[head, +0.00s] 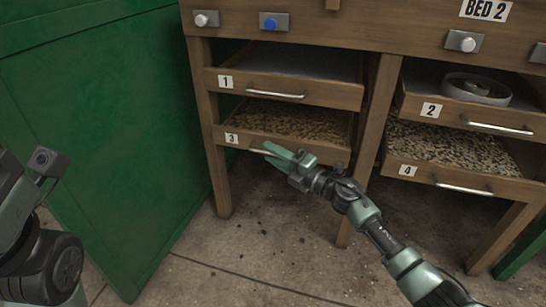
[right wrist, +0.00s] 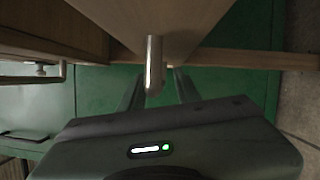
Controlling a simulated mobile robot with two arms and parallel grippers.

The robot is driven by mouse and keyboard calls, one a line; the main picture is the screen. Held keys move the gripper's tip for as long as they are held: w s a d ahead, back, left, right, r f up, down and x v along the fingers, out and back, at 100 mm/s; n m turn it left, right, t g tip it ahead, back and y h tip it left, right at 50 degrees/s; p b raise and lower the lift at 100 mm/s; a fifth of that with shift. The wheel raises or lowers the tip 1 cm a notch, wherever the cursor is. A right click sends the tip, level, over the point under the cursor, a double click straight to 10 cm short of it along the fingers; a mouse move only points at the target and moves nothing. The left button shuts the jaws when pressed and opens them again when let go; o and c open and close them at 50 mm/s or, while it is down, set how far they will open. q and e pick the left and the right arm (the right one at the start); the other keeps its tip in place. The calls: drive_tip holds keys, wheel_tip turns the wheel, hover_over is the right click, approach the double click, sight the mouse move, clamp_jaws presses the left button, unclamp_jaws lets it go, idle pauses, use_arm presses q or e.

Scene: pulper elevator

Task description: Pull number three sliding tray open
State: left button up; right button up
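Tray number three (head: 325,152) is the lower left wooden tray, marked with a "3" label (head: 232,138) and filled with brownish, bean-like grains. My right gripper (head: 270,152) is at the front of this tray and hides most of its handle in the head view. In the right wrist view, the metal handle (right wrist: 153,65) lies between the two fingers of my right gripper (right wrist: 157,80). The fingers are apart, with a gap on each side of the handle. Part of my left arm shows at the left edge of the head view; its fingers are not seen.
Tray 1 (head: 330,94) is directly above tray 3. Tray 2 (head: 440,106) and tray 4 (head: 425,176) are to the right, past a wooden post (head: 372,130). A green panel (head: 110,130) stands close on the left.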

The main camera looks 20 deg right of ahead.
clamp_jaws()
idle(1.4)
